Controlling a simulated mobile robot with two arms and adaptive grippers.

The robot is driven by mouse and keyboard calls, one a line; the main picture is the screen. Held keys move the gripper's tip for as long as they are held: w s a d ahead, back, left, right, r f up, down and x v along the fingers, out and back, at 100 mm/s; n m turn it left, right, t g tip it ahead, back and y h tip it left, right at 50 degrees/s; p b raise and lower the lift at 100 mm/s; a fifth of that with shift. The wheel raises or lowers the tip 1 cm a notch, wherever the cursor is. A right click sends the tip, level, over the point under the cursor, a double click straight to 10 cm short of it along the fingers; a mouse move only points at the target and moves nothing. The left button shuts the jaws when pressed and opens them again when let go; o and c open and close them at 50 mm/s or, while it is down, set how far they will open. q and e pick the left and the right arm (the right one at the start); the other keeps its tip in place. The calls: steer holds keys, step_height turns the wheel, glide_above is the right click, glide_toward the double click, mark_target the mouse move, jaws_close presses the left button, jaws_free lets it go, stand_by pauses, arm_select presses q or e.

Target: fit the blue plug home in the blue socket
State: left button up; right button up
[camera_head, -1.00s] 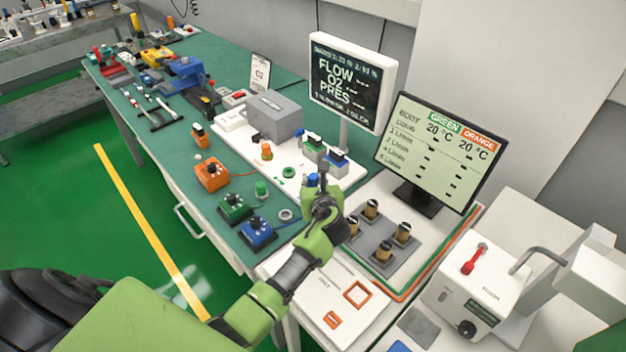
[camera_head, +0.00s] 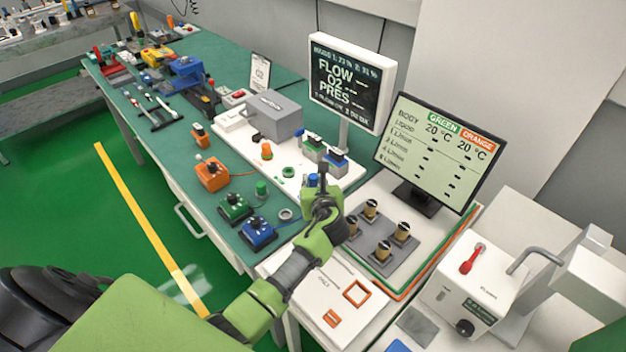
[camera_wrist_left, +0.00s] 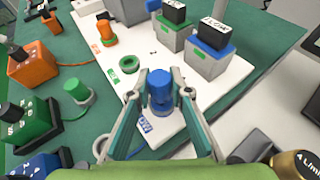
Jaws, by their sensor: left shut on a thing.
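The blue plug (camera_head: 313,180) is upright at the near end of the white panel (camera_head: 330,190). In the left wrist view the blue plug (camera_wrist_left: 160,88) stands between the two fingers, with a blue label beside its foot. My left gripper (camera_head: 321,186) is shut on it; its fingers (camera_wrist_left: 160,98) flank the plug on both sides. The blue socket cannot be made out separately; the plug and fingers cover the spot below. I cannot tell whether the plug is seated or just above the panel. My right gripper is not in view.
The green ring socket (camera_head: 288,172) is empty; the orange plug (camera_head: 267,151) stands farther along the panel. The green plug (camera_head: 262,188) and a grey ring (camera_head: 287,214) are on the green mat, near the blue box (camera_head: 258,232). Brass-topped knobs (camera_head: 371,210) stand close on the right.

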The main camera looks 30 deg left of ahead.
arm_select(q)
steer(key=shift+r, duration=0.1)
steer(key=shift+p, duration=0.4)
steer(key=shift+p, duration=0.4)
stand_by(0.4)
steer(key=shift+f+b, duration=0.7)
steer(key=shift+f, duration=0.55)
steer(key=o, duration=1.1)
steer(key=v, duration=1.2)
